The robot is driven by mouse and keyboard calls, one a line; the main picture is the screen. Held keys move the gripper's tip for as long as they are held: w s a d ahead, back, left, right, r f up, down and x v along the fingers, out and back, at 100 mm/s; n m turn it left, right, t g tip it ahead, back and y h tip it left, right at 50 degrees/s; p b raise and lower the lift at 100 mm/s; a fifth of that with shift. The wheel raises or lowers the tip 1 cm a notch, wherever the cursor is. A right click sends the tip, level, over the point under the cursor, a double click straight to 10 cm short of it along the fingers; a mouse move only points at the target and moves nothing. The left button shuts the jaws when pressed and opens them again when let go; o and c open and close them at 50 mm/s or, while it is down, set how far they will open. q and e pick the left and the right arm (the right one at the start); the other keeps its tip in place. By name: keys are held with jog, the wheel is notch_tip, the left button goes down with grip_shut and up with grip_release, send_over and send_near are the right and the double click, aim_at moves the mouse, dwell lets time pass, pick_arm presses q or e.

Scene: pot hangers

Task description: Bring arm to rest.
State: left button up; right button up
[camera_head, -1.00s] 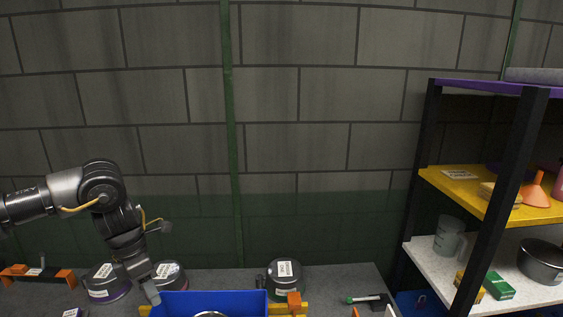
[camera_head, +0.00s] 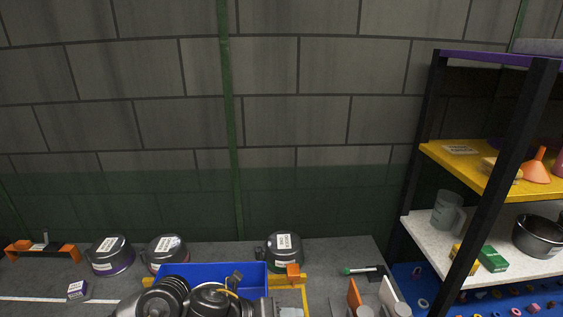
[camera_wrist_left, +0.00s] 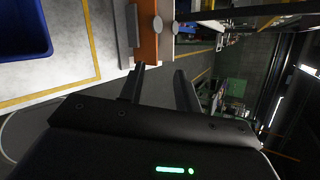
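My left arm is folded low at the bottom of the head view, in front of the blue bin. My left gripper (camera_wrist_left: 160,80) shows in the left wrist view with its two dark fingers apart and nothing between them. Its fingers point past the table edge, close to an orange upright piece (camera_wrist_left: 147,40); I cannot tell whether they touch it. In the head view the gripper itself is not clearly visible. My right gripper is in no view.
Lidded pots stand at the left (camera_head: 110,256), beside it (camera_head: 167,254), and right of the blue bin (camera_head: 200,271). Orange (camera_head: 354,297) and white (camera_head: 389,295) uprights stand at front right. A shelf rack (camera_head: 480,170) rises at right. Wall space above the table is clear.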

pick_arm(q)
jog(key=s+a+f+n+y, duration=0.3)
jog(key=s+a+f+n, duration=0.2)
jog(key=s+a+n, duration=0.55)
jog(key=s+a+f+n+g+y, duration=0.1)
jog(key=s+a+f+n+y, duration=0.5)
jog(key=n, duration=0.7)
jog(key=s+a+f+n+y, duration=0.1)
jog(key=s+a+f+n, duration=0.3)
jog(key=s+a+n, duration=0.45)
notch_tip(320, 180, down, 39)
jog(key=n+g+b, duration=0.1)
jog(key=n+b, duration=0.1)
jog(key=b, duration=1.1)
jog(key=s+a+f+b, duration=0.1)
jog(key=s+f+b, duration=0.3)
jog(key=s+f, duration=0.3)
jog(key=s+a+f+g+b, duration=0.1)
jog(key=s+f+b, duration=0.4)
jog(key=f, duration=1.2)
jog(key=s+a, duration=0.1)
jog(key=s, duration=0.2)
jog(key=shift+s+a, duration=0.15)
jog(key=shift+s, duration=0.1)
